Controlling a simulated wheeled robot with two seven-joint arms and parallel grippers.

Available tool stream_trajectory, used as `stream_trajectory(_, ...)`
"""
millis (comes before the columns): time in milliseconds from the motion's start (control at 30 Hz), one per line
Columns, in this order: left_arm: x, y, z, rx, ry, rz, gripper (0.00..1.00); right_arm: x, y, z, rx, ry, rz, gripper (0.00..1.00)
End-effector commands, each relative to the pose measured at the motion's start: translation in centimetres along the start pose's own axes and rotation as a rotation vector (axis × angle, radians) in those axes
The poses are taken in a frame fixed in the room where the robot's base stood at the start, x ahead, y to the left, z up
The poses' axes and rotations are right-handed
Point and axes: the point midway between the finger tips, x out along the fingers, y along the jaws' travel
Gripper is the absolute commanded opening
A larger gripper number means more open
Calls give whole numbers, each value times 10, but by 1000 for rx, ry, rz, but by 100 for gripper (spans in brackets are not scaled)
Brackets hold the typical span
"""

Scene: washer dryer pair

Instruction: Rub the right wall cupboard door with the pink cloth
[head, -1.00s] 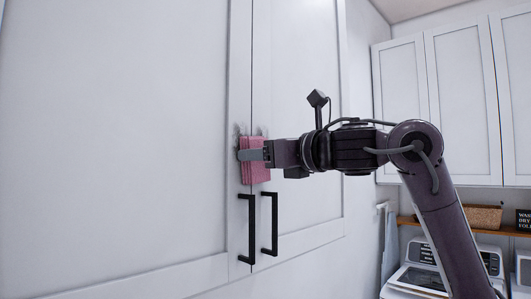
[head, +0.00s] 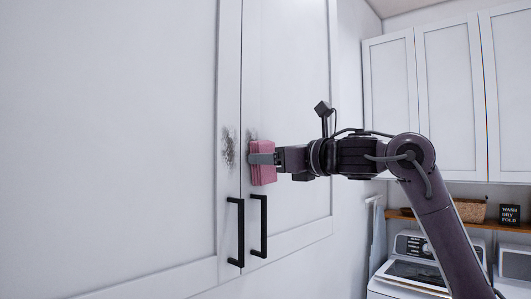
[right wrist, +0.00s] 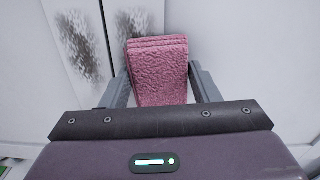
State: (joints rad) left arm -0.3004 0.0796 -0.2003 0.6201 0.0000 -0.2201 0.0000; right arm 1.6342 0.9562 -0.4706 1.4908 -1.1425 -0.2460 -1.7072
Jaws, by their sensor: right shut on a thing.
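The right wall cupboard door (head: 290,90) is white and closed, beside the left door (head: 110,120). A grey smudge (head: 252,135) on the right door shows just above the cloth; it is larger in the right wrist view (right wrist: 128,27). Another grey smudge (head: 229,148) is on the left door's edge. My right gripper (head: 262,160) is shut on the folded pink cloth (head: 263,175), which also shows between the fingers in the right wrist view (right wrist: 158,72). The cloth is in front of the right door; I cannot tell whether it touches. My left gripper is not in view.
Two black bar handles (head: 237,232) (head: 262,226) stick out below the cloth. To the right are more white cupboards (head: 450,95), a wooden shelf (head: 478,223) with a basket (head: 470,210), and white machines (head: 410,270) below.

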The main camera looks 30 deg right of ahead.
Motion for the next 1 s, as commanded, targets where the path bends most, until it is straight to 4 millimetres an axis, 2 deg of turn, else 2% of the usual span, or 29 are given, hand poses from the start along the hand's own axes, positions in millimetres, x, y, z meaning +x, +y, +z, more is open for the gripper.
stream_trajectory(167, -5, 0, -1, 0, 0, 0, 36, 1, -5, 1, 1, 1, 0, 37)
stream_trajectory(433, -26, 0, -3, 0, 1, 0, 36, 3, -7, 19, 0, 0, 0, 37)
stream_trajectory(567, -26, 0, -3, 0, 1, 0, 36, 4, -6, 19, 0, 0, 1, 37)
stream_trajectory(1000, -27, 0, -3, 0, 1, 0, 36, 3, 25, 20, -2, 2, 3, 37)
